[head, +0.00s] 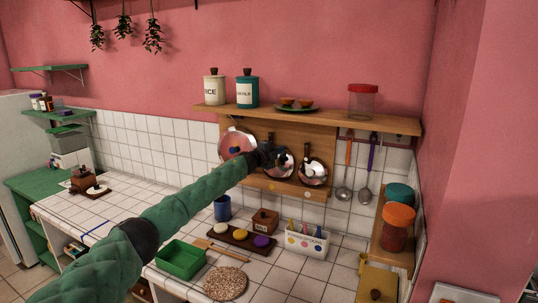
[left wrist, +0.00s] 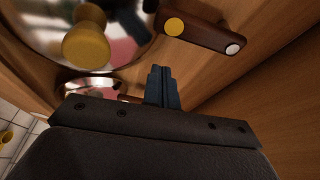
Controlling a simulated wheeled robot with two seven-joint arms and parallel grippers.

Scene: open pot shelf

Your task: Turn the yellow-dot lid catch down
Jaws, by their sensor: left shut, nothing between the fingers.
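The yellow-dot lid catch (left wrist: 203,37) is a dark brown bar in the left wrist view, with a yellow dot at its left end and a white dot at its right end. Its left end lies by the rim of a shiny lid (left wrist: 30,18) with a yellow knob (left wrist: 86,42). My left gripper (left wrist: 162,72) is shut and empty. Its fingertips show just below the yellow-dot end, with a visible gap in the picture. In the head view my left gripper (head: 273,155) is at the wooden lid rack and partly hides the middle lid (head: 284,168). My right gripper is not in view.
Other lids hang left (head: 237,143) and right (head: 313,172) of the gripper. A wooden shelf (head: 330,119) with canisters is above. A ladle (head: 344,190) hangs to the right. The tiled counter below holds a green tray (head: 181,258) and a white box (head: 306,243).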

